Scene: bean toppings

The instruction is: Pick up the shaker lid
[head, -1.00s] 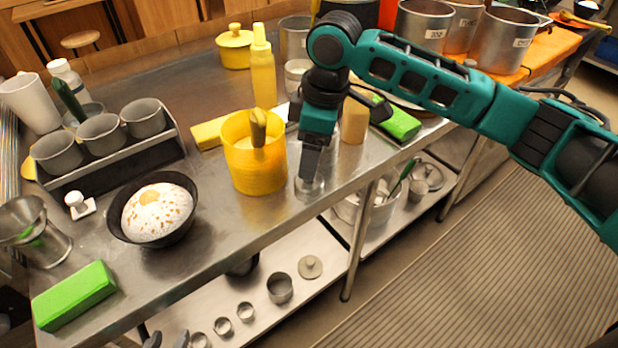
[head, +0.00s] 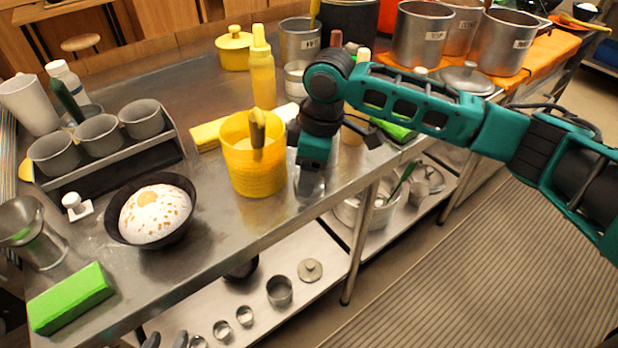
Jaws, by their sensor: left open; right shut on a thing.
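My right gripper (head: 309,186) points down at the table's front edge, just right of the yellow tub (head: 252,163). It is shut on a small shiny metal piece, which seems to be the shaker lid (head: 308,193). The fingers and wrist hide most of this piece, so its shape is unclear. My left gripper (head: 166,341) shows only as two dark, parted fingertips at the bottom edge, open and empty.
A black bowl (head: 117,236) with white food, a green block (head: 70,298) and a metal cup (head: 32,240) stand at left. A yellow bottle (head: 262,75) stands behind the tub. A lower shelf (head: 300,258) holds small pots.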

